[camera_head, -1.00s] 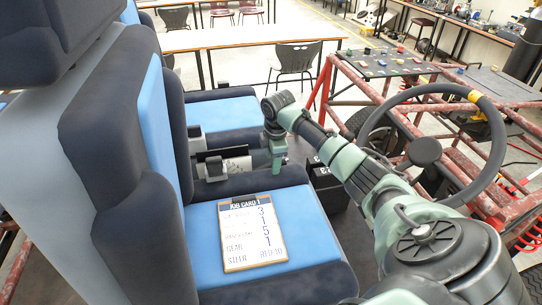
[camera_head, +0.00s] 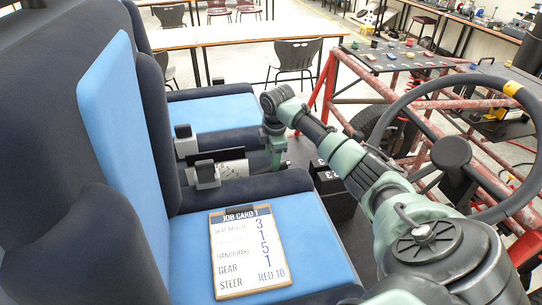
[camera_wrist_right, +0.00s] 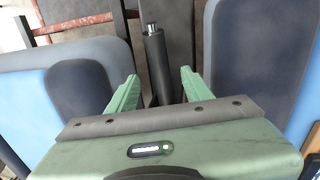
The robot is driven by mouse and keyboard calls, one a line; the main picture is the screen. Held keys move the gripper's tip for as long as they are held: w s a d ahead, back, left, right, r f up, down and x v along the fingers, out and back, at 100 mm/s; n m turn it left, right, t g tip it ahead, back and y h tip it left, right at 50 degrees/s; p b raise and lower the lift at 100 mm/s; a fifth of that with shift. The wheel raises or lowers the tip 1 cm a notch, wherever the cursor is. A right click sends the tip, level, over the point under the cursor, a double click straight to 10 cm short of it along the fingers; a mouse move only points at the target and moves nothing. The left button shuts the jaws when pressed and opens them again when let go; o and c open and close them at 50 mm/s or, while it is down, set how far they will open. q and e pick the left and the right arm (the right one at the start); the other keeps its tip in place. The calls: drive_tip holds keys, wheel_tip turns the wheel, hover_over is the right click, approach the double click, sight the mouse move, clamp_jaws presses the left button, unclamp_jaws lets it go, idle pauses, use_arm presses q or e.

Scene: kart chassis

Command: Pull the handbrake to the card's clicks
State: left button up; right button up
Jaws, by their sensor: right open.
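The job card (camera_head: 245,250) lies on the near blue seat; its handbrake line reads 5, its gear line 1 and its steer line RED 10. My right gripper (camera_head: 277,158) points down between the two seats. In the right wrist view its green fingers (camera_wrist_right: 160,90) are open. The handbrake lever (camera_wrist_right: 156,60), a black grip with a silver button at its end, lies between and beyond the fingers, with no clear contact. Its lower part is hidden behind the gripper body. In the head view the lever is hard to make out beside the gripper. My left gripper is not in view.
Seat belt buckles (camera_head: 207,174) stand between the seats, left of my right gripper. A black box with white marks (camera_head: 333,188) is to its right. The steering wheel (camera_head: 452,152) and red tube frame (camera_head: 322,95) are at the right. Seat backs (camera_head: 105,110) close off the left.

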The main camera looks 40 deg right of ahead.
drive_tip(key=f, duration=0.2)
drive_tip(key=w+f, duration=0.1)
drive_tip(key=f, duration=0.4)
drive_tip(key=shift+w+d+f, duration=0.25)
drive_tip(key=shift+d+f, duration=0.1)
drive_tip(key=shift+f, duration=0.05)
clamp_jaws()
idle(1.1)
